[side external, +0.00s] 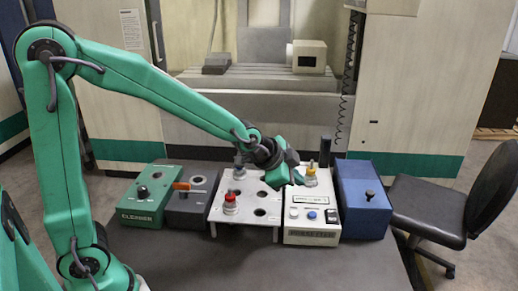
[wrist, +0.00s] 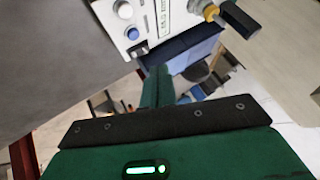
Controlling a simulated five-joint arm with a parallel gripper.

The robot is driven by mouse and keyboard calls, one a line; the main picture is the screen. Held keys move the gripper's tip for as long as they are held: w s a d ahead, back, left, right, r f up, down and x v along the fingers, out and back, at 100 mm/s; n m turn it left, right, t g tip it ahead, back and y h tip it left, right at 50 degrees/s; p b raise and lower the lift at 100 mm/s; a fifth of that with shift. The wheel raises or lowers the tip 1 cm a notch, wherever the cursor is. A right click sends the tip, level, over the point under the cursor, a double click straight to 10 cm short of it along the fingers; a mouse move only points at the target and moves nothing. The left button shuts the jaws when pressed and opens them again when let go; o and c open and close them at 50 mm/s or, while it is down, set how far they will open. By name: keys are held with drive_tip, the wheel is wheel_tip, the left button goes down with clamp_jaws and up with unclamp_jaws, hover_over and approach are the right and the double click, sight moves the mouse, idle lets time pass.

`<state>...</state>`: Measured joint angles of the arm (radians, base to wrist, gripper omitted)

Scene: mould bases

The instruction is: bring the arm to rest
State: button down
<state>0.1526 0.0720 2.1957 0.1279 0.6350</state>
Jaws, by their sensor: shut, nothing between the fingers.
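My green arm reaches from the left over the row of boxes on the dark table. My gripper (side external: 297,178) is shut and empty. It hangs tilted over the gap between the grey metal plate (side external: 263,211) and the white box (side external: 312,227). In the wrist view its narrow green finger (wrist: 157,88) points up toward the white box (wrist: 134,12). I cannot tell its exact height above the boxes.
A green box (side external: 145,197), a dark grey box with an orange lever (side external: 190,205) and a blue box (side external: 362,200) share the row. The plate carries a red-based fitting (side external: 231,204). A black chair (side external: 430,205) stands right. The table front (side external: 260,268) is clear.

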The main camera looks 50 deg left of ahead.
drive_tip(key=s+a+r+n+g, duration=0.1)
drive_tip(key=s+a+r+n, duration=0.2)
drive_tip(key=s, duration=0.9)
drive_tip(key=s+a+r+n+g+y, duration=0.1)
drive_tip(key=s+a+r+n, duration=0.2)
drive_tip(key=s, duration=0.9)
drive_tip(key=shift+a+r+n+g, duration=0.35)
drive_tip(key=shift+a+n, duration=0.2)
drive_tip(key=shift+n, duration=0.95)
